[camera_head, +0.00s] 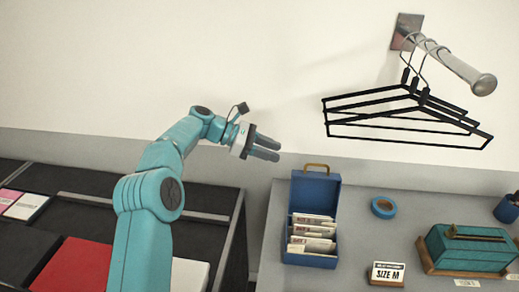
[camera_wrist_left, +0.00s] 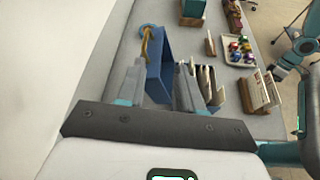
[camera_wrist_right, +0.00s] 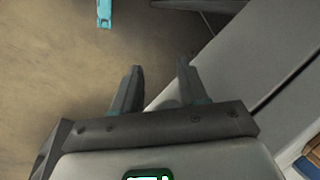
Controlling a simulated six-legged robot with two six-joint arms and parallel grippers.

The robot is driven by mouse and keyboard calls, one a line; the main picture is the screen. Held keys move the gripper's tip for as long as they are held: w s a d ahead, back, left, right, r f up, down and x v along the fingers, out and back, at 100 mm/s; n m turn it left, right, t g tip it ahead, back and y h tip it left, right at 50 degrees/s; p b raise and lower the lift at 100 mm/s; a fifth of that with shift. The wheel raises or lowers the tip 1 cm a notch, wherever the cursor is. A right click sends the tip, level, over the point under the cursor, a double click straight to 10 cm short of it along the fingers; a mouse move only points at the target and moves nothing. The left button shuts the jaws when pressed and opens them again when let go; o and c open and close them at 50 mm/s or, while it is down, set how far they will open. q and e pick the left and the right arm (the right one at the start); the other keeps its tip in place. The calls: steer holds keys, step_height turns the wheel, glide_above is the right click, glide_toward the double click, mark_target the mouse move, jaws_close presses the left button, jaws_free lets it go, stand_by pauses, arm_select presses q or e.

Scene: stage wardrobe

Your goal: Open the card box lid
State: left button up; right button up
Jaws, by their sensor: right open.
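The blue card box (camera_head: 309,259) stands on the grey counter, with several cream cards (camera_head: 312,232) inside. Its lid (camera_head: 316,192) stands up at the back, open, with a brass handle (camera_head: 317,167) on top. In the left wrist view the lid (camera_wrist_left: 160,75) shows beyond and partly between the fingers, with the handle (camera_wrist_left: 146,45) at its far edge. My left gripper (camera_head: 268,148) is open and empty, up and left of the lid, apart from it in the head view. My right gripper (camera_wrist_right: 157,88) is open and empty, away from the box.
Blue tape (camera_head: 383,207), a size card (camera_head: 386,273) and a teal case (camera_head: 470,248) are right of the box. Black hangers (camera_head: 410,113) hang above from a rail (camera_head: 455,64). A dark drawer unit (camera_head: 90,215) is at left. The counter between box and case is partly clear.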

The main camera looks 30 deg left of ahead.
arm_select(q)
steer(key=v, duration=0.3)
steer(key=shift+s+a+r, duration=0.15)
steer(key=shift+a+r, duration=0.05)
steer(key=shift+a, duration=0.05)
stand_by(0.5)
